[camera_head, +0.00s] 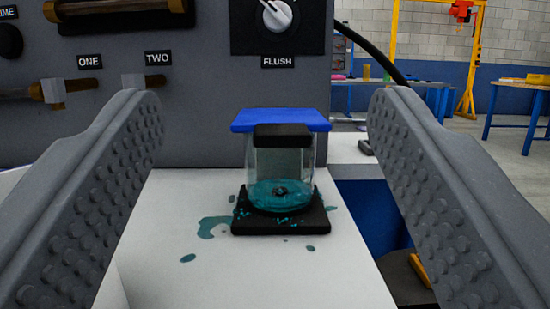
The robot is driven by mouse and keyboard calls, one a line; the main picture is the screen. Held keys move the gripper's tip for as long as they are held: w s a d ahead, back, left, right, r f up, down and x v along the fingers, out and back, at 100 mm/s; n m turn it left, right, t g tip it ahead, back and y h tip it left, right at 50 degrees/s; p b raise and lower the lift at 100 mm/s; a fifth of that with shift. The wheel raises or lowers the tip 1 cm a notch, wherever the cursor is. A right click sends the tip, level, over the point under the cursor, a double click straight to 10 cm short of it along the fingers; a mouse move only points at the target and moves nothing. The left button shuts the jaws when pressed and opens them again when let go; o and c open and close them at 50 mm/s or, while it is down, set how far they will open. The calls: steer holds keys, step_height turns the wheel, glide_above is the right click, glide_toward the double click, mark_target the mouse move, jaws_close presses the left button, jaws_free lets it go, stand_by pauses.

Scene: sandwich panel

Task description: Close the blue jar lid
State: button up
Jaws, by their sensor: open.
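A clear jar (281,165) with teal liquid at its bottom stands upright on a black square base (281,222) on the white shelf. Its flat blue lid (281,119) lies across the top of the jar and looks level; I cannot tell whether it is fully seated. A black block (282,137) sits at the front just under the lid. My gripper (265,120) is open, with one studded grey finger at the left and one at the right. The jar stands farther off between them, and neither finger touches it.
A grey panel (205,125) with labels ONE, TWO and FLUSH and a knob (277,14) rises behind the jar. Teal spills (213,227) mark the white shelf (170,265). The shelf ends at the right, with a dark blue drop beyond.

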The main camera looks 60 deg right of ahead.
steer(key=shift+s+a, duration=0.25)
steer(key=shift+s, duration=0.05)
steer(key=shift+s, duration=0.1)
stand_by(0.3)
